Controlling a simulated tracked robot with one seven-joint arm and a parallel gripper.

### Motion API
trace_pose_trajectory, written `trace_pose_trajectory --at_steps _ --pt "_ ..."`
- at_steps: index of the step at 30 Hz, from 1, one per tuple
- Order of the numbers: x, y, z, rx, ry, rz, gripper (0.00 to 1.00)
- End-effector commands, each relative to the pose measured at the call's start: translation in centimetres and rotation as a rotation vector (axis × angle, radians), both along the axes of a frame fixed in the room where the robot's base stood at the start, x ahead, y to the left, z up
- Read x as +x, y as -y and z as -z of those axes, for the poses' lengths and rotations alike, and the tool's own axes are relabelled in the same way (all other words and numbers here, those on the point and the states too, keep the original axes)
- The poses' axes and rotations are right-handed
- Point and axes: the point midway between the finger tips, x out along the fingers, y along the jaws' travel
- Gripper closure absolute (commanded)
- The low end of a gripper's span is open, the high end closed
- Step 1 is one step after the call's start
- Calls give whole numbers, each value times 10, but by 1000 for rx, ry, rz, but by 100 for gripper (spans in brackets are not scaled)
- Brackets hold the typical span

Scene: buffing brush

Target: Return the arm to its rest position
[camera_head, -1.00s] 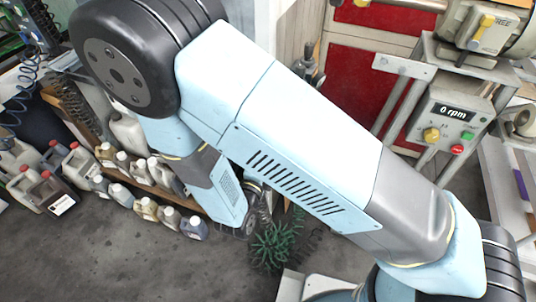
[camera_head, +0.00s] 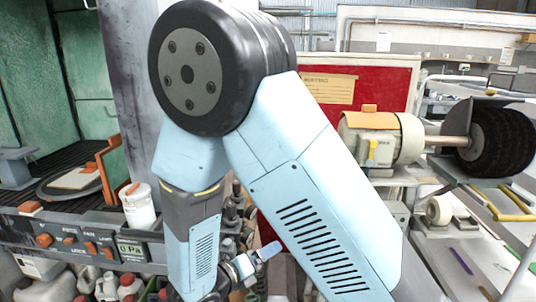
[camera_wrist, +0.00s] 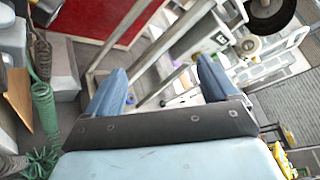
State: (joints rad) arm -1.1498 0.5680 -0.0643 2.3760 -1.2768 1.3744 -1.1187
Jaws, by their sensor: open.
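My arm fills the middle of the head view, a pale blue upper link and a forearm that hangs down from a black round joint. My gripper (camera_head: 258,256) is at the lower end of the forearm, and one blue finger shows there. In the wrist view my gripper (camera_wrist: 160,88) has its two blue fingers wide apart, with nothing between them. The dark brush wheel (camera_head: 495,142) sits on the spindle of the buffing machine (camera_head: 385,140) at the right. It is partly cut off at the top of the wrist view (camera_wrist: 270,14). My gripper is apart from it.
A green cabinet (camera_head: 60,45) with a control panel (camera_head: 85,240) stands at the left. A white tub (camera_head: 138,208) is on its ledge, and several bottles stand below. A red panel (camera_head: 365,90) is behind my arm. In the wrist view a green coiled hose (camera_wrist: 42,105) hangs at the left.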

Motion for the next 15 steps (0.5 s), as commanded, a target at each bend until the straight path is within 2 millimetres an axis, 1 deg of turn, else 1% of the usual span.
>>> trace_pose_trajectory --at_steps 1,6,11,15 --pt "4 15 -11 67 20 70 13" --pt "8 59 -38 280 94 299 13" --pt "4 97 -61 475 179 513 13" --pt "-2 127 -79 640 267 701 13"
